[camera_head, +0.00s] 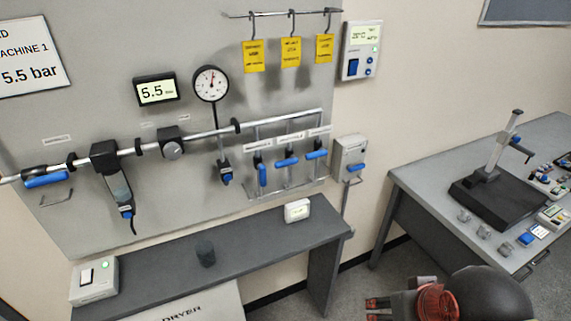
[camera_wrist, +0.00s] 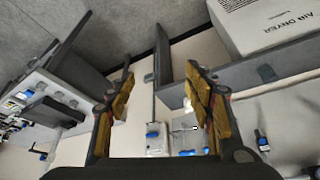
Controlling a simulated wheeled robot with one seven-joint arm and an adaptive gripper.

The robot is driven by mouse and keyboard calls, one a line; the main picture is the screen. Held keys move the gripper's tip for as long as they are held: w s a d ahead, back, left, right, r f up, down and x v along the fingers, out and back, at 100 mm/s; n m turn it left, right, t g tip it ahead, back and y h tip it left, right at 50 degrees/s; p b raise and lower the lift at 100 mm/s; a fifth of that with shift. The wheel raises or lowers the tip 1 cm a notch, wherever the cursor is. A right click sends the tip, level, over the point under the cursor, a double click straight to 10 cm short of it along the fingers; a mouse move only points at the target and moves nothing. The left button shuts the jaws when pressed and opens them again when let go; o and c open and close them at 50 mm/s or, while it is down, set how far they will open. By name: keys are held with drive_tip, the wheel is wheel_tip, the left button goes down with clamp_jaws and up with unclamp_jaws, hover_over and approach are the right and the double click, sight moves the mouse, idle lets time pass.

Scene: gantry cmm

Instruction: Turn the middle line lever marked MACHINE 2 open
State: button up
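The middle line lever (camera_head: 287,161) is a blue handle on the wall panel under the middle of three small white labels (camera_head: 290,138); the label's text is too small to read. It lies across its vertical pipe, slightly tilted. The right line lever (camera_head: 316,154) lies similarly crosswise. The left line lever (camera_head: 262,174) hangs along its pipe. My gripper (camera_head: 378,304) is low at the front right, well away from the levers. In the wrist view my gripper (camera_wrist: 160,105) has its fingers wide apart with nothing between them. Small blue handles (camera_wrist: 187,153) show beyond them; which is which is unclear.
A dark bench (camera_head: 255,240) stands below the panel, with a white display box (camera_head: 297,210) and dark cup (camera_head: 205,253). A grey box with a blue lever (camera_head: 350,158) is right of the levers. A grey table (camera_head: 415,190) stands at right. Floor shows between bench and table.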

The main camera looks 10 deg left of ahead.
drive_tip(key=w+a+f, duration=0.1)
drive_tip(key=w+a+f+g, duration=0.1)
drive_tip(key=a+f, duration=0.1)
drive_tip(key=w+a+f+n+g, duration=0.1)
drive_tip(key=a+f, duration=0.1)
drive_tip(key=shift+w+a+f+p, duration=0.15)
drive_tip(key=shift+w+a+p, duration=0.05)
drive_tip(key=shift+w+p, duration=0.2)
drive_tip(key=c, duration=0.3)
drive_tip(key=w+a+f+y, duration=0.1)
drive_tip(key=w+a+f, duration=0.4)
drive_tip(key=w+a, duration=0.3)
drive_tip(key=m+t+p, duration=0.1)
drive_tip(key=m+t, duration=1.2)
drive_tip(key=m, duration=0.4)
approach(283, 166)
drive_tip(key=r+x, duration=0.1)
drive_tip(key=x, duration=0.3)
drive_tip(key=shift+y, duration=0.3)
drive_tip(key=shift+f+x, duration=0.25)
drive_tip(key=shift+x, duration=1.7)
drive_tip(key=shift+f+x, duration=0.2)
drive_tip(key=shift+x, duration=1.75)
drive_tip(key=shift+s, duration=0.1)
drive_tip(key=shift+c, duration=1.4)
clamp_jaws()
